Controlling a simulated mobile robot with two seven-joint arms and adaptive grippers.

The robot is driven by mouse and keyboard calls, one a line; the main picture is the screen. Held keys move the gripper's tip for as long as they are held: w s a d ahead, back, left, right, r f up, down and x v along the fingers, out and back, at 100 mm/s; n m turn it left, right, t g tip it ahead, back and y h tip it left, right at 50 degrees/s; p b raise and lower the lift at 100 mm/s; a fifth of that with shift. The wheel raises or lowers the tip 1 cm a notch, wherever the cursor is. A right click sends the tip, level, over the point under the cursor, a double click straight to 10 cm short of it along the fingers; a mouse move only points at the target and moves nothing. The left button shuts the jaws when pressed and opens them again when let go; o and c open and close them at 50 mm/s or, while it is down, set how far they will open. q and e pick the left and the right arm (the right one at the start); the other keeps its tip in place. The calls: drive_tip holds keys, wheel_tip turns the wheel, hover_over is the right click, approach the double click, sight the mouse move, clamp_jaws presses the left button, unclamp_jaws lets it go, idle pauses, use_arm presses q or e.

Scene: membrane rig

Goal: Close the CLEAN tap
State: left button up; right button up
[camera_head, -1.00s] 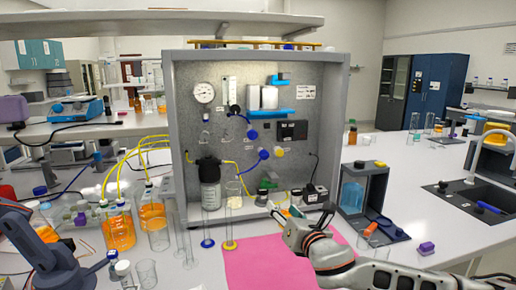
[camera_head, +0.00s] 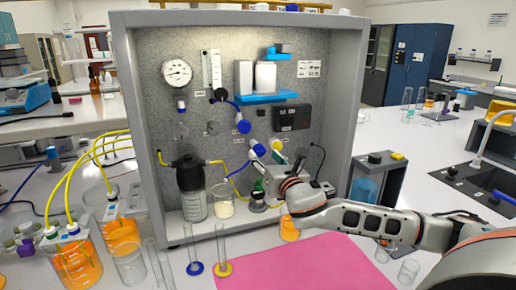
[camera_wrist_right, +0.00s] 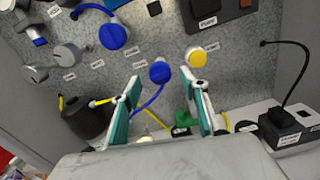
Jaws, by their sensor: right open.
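The panel taps have round knobs and small labels that I cannot read, so I cannot tell which is CLEAN. A lower blue knob (camera_head: 257,150) sits left of a yellow knob (camera_head: 277,144). In the right wrist view, the lower blue knob (camera_wrist_right: 160,72) lies between and just beyond my open fingertips, with the yellow knob (camera_wrist_right: 196,57) beyond the right finger. My right gripper (camera_wrist_right: 165,88) has teal-lined fingers, apart and empty. In the head view my right gripper (camera_head: 270,162) is in front of the panel, partly covering the taps. My left gripper is out of view.
An upper blue knob (camera_head: 242,127) and a gauge (camera_head: 177,72) are on the panel. Below stand a dark-capped bottle (camera_head: 190,190) and a beaker (camera_head: 224,205). Two cylinders stand left of a pink mat (camera_head: 310,265).

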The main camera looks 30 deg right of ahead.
sight(261, 152)
drive_tip(key=shift+p+x, duration=0.3)
drive_tip(key=shift+x, duration=2.45)
drive_tip(key=c, duration=1.1)
